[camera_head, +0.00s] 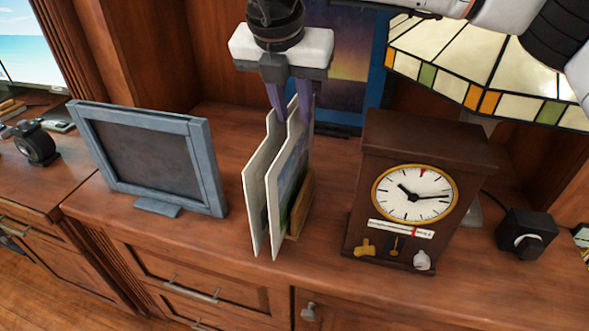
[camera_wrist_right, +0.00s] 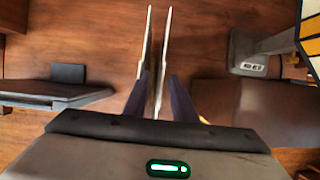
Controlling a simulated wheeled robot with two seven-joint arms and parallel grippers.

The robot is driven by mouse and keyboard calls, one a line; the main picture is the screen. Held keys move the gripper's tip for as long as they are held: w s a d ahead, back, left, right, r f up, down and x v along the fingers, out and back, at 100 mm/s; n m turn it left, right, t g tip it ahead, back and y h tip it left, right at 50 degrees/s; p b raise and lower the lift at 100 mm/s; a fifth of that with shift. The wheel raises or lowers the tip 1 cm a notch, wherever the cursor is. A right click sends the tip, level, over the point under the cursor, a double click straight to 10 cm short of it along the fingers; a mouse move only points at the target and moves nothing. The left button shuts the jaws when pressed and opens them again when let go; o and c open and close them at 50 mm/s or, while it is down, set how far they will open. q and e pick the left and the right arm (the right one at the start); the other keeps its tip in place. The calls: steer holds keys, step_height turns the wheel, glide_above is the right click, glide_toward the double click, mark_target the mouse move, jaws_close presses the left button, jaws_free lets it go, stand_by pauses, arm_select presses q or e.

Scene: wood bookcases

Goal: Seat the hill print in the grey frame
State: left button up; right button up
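The grey frame (camera_head: 205,165) stands upright on the cabinet top at left, its dark panel empty. Two thin prints stand on edge side by side, leaning slightly, in a small wooden holder (camera_head: 301,208). The right print (camera_head: 272,205) shows a narrow strip of blue and green picture; the left print (camera_head: 254,190) shows only its pale side. I cannot tell for sure which is the hill print. My right gripper (camera_head: 290,98) is above them, pointing down, fingers apart. In the right wrist view the right print (camera_wrist_right: 165,45) passes between the fingers (camera_wrist_right: 160,95). My left gripper is not in view.
A brown clock (camera_head: 430,150) stands close right of the prints, with a stained-glass lampshade (camera_head: 490,65) above it. A small black box (camera_head: 527,237) is farther right. A dark picture (camera_head: 345,60) leans behind. Bare wood lies between frame and prints.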

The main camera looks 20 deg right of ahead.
mark_target(297, 124)
steer(key=x, duration=0.4)
steer(key=shift+s+d+f, duration=0.1)
steer(key=shift+f, duration=0.3)
jaws_close()
